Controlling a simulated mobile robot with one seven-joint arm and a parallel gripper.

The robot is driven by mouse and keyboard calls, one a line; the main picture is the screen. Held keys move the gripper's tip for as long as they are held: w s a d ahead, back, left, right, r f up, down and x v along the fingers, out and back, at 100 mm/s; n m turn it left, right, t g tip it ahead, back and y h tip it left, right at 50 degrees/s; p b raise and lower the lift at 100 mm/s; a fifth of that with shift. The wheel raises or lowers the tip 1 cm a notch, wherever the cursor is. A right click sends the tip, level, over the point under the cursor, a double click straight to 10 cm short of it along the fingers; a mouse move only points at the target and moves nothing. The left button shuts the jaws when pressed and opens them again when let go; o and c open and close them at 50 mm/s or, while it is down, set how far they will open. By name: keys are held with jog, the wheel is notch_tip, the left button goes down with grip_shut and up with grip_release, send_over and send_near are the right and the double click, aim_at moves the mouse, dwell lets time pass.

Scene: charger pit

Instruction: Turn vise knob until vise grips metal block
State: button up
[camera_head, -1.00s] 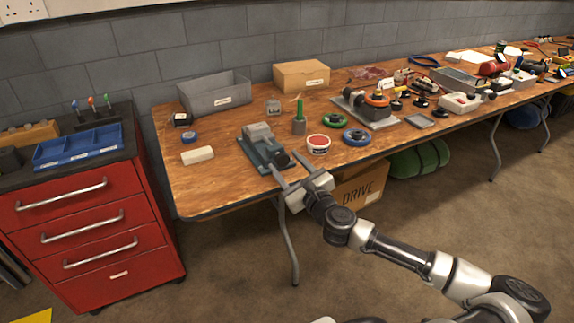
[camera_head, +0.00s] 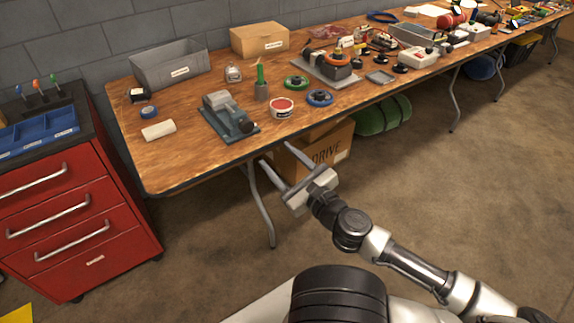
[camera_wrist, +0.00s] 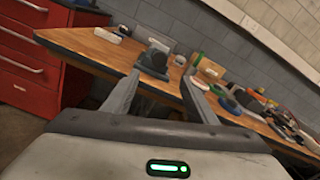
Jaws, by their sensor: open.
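The grey-blue vise (camera_head: 230,118) sits near the front edge of the wooden bench, with its dark round knob (camera_head: 247,127) facing the bench's front edge. In the wrist view the vise (camera_wrist: 153,60) shows small between my two fingers. A metal block in the vise is too small to make out clearly. My gripper (camera_head: 274,157) is open and empty. It is in front of the bench edge, below and to the right of the vise, apart from the knob. It also shows in the wrist view (camera_wrist: 162,78), fingers spread wide.
The wooden bench (camera_head: 160,172) holds a red-topped tin (camera_head: 282,108), a blue ring (camera_head: 320,97), a green ring (camera_head: 296,82), a white block (camera_head: 158,130) and a grey bin (camera_head: 170,66). A red drawer cabinet (camera_head: 75,225) stands left. A cardboard box (camera_head: 318,150) is under the bench.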

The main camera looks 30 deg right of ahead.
jog(key=s+p, duration=0.2)
jog(key=s, duration=0.1)
dwell(0.6)
